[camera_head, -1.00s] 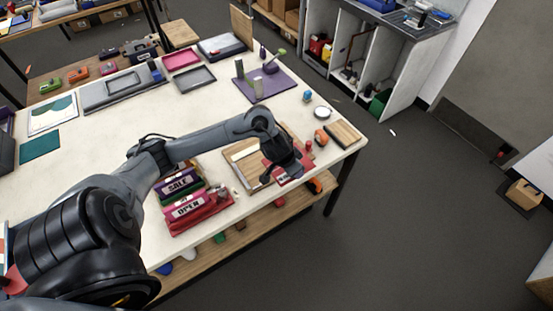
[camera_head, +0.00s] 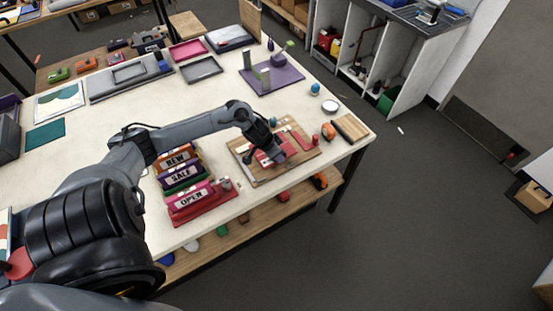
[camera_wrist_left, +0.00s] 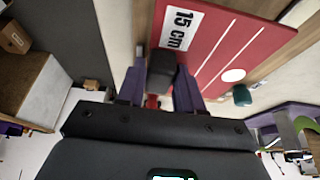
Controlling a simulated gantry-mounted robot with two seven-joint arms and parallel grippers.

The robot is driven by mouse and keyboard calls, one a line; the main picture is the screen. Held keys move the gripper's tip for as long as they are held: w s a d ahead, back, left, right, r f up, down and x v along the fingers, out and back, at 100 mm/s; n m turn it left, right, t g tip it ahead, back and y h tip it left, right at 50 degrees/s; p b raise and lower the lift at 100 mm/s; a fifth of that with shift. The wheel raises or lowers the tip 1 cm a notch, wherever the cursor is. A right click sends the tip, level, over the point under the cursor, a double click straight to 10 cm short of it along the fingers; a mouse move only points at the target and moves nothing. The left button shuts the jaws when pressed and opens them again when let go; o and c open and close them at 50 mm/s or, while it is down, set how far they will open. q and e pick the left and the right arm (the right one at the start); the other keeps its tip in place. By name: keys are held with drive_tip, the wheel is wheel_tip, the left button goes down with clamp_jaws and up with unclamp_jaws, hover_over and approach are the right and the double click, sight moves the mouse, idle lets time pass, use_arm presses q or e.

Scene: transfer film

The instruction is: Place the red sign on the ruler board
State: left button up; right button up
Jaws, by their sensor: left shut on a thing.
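The red sign (camera_head: 262,160) is at my left gripper (camera_head: 270,154), over the wooden ruler board (camera_head: 238,148) near the table's front right edge. In the left wrist view the red sign (camera_wrist_left: 235,45) carries a white "15 cm" label, white lines and a white disc. My left gripper's purple fingers (camera_wrist_left: 160,90) are closed about a dark block at the sign's edge. Wood of the board (camera_wrist_left: 141,25) shows beside the sign. I cannot tell whether the sign touches the board. My right gripper is out of view.
A rack of signs marked NEW, SALE and OPEN (camera_head: 190,198) stands left of the board. An orange item (camera_head: 328,131), a wooden block (camera_head: 350,127) and a small red item (camera_head: 303,138) are to the right. A purple mat (camera_head: 272,82) lies behind.

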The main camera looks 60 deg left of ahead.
use_arm(q)
drive_tip(key=shift+f, duration=1.65)
drive_tip(key=shift+f, duration=0.15)
drive_tip(key=o, duration=1.1)
drive_tip(key=p+v, duration=0.2)
drive_tip(key=v, duration=0.9)
drive_tip(key=s+d+f+m+t, duration=0.1)
drive_tip(key=d+f, duration=0.1)
drive_tip(key=d, duration=0.6)
drive_tip(key=s+d+f+m+t, duration=0.1)
drive_tip(key=s+d+f, duration=0.1)
drive_tip(key=d, duration=0.6)
drive_tip(key=s+d+r+g, duration=0.1)
drive_tip(key=s+d+r, duration=0.1)
drive_tip(key=s+d, duration=0.1)
drive_tip(key=s+d+r+g, duration=0.1)
drive_tip(key=s+d, duration=0.2)
drive_tip(key=d, duration=0.2)
drive_tip(key=s+d+r+g, duration=0.1)
drive_tip(key=s+d+r, duration=0.1)
drive_tip(key=d, duration=0.3)
drive_tip(key=shift+s+d+r, duration=0.1)
drive_tip(key=shift+s+r, duration=0.25)
drive_tip(key=shift+s, duration=0.1)
